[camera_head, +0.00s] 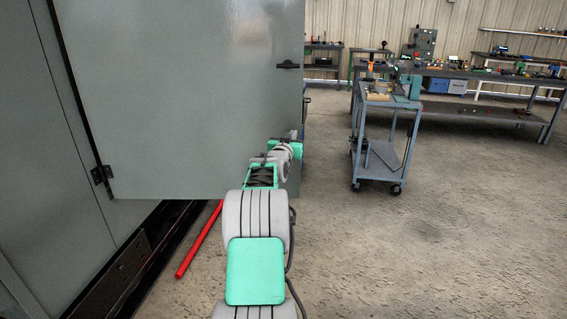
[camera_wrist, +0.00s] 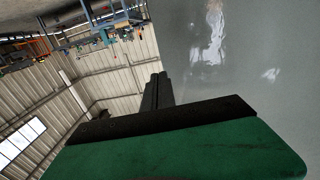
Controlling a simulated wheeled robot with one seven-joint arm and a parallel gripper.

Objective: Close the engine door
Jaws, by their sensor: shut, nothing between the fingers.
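The engine door (camera_head: 180,90) is a large grey panel standing open, swung out from the grey enclosure (camera_head: 35,130) at the left. A black hinge (camera_head: 102,174) shows at its lower left and a small dark latch (camera_head: 288,66) near its free right edge. My arm reaches forward to the lower right part of the door; the gripper's fingers are hidden there in the head view. In the wrist view my gripper (camera_wrist: 157,92) has its dark fingers together and empty, close beside the door's grey surface (camera_wrist: 240,60). I cannot tell whether they touch it.
A red bar (camera_head: 200,240) lies on the floor below the door. A blue-grey cart (camera_head: 385,140) with tools stands to the right, with workbenches (camera_head: 480,105) behind it. The concrete floor at the right front is clear.

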